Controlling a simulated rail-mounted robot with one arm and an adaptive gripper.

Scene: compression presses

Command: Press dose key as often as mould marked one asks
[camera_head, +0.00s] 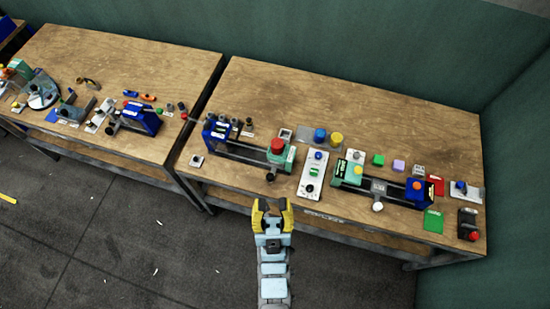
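My gripper (272,210) has yellow fingers that stand apart with nothing between them. It is in front of the right workbench's (235,190) front edge. Labels are too small to read, so I cannot tell which part is the dose key or the mould marked one. A white panel (309,187) with a blue button (318,155) and dark round parts lies on the bench, up and right of my gripper. A small white plate with a dark button (196,160) sits near the left front edge. A grey plate with a blue button (461,185) is at the right end.
A blue and green press with a red knob (277,146) stands left of the white panel. Another press with an orange knob (417,185) stands right. The left bench (130,60) holds more devices. The bench's rear is clear.

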